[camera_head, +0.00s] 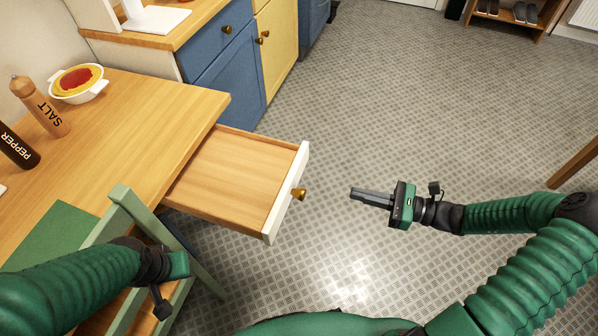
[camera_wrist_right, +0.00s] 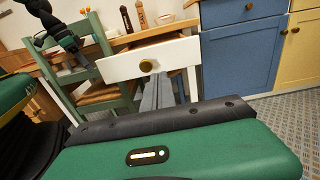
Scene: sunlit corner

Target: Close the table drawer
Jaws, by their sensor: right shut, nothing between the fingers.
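A green chair (camera_head: 125,200) stands at the table's near side, left of the drawer. A salt mill (camera_head: 42,106), a pepper mill (camera_head: 17,150) and a white dish (camera_head: 78,84) stand on the table. Blue cabinets (camera_head: 225,70) stand behind.

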